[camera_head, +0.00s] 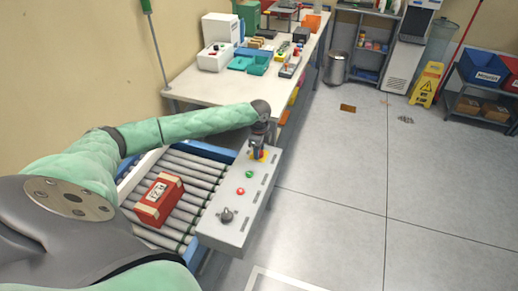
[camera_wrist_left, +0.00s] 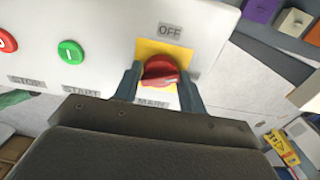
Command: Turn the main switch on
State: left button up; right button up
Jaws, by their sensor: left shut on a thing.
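The main switch (camera_wrist_left: 158,73) is a red rotary knob on a yellow plate, with an OFF label above it and a MAIN label below it in the left wrist view. It sits at the far end of a light grey control panel (camera_head: 226,205). My left gripper (camera_head: 258,150) is over the switch, and its fingers (camera_wrist_left: 158,82) stand on either side of the red knob, shut on it. The knob's ridge looks roughly sideways, slightly tilted. In the head view the gripper hides most of the knob, and part of the yellow plate shows. My right gripper is not in view.
The panel also has a green START button (camera_wrist_left: 71,52), a red STOP button (camera_head: 240,191) and a dark selector knob (camera_head: 226,215). A red box (camera_head: 159,199) lies on the roller conveyor (camera_head: 190,172) left of it. A white table (camera_head: 190,88) stands beyond.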

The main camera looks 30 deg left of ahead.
pick_arm(q)
jog(key=shift+w+r+m, duration=0.1)
jog(key=shift+r+m, duration=0.05)
jog(key=shift+m, duration=2.05)
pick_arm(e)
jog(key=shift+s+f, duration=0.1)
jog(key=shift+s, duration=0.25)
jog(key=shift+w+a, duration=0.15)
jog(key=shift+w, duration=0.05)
